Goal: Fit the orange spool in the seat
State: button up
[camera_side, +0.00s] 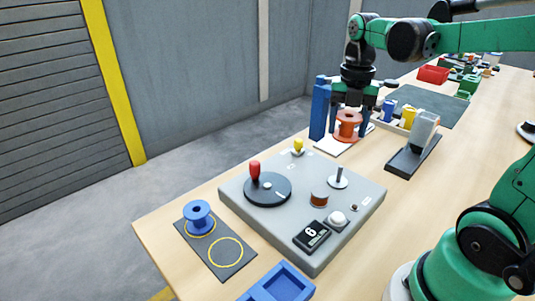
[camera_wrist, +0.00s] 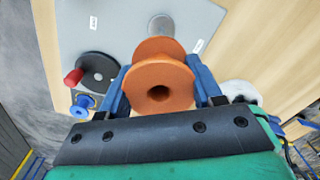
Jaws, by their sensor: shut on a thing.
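The orange spool (camera_side: 348,118) is between the two blue fingers of my gripper (camera_side: 349,122), which is shut on it. It is upright over the white sheet near the blue post; I cannot tell whether it touches the sheet. In the wrist view the spool (camera_wrist: 160,72) fills the space between the fingers (camera_wrist: 159,88), its round bore showing. A grey control box (camera_side: 300,245) stands nearer the side camera. On it is an upright metal pin on a round base (camera_side: 338,181); I cannot tell whether this is the seat.
The box also carries a black disc with a red knob (camera_side: 255,171), a yellow knob (camera_side: 298,146), a copper coil (camera_side: 319,198) and a counter (camera_side: 311,235). A blue spool (camera_side: 199,215) stands on a dark mat. A blue post (camera_side: 320,108) and a grey stand (camera_side: 423,135) flank my gripper.

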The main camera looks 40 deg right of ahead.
aim_at(340, 169)
jog(key=shift+s+d, duration=0.1)
jog(key=shift+d, duration=0.05)
jog(key=shift+f, duration=0.1)
jog(key=shift+f, duration=2.85)
jog(key=shift+f, duration=2.55)
jog(key=o, duration=1.4)
jog(key=shift+c, duration=0.2)
jog(key=shift+r, duration=2.8)
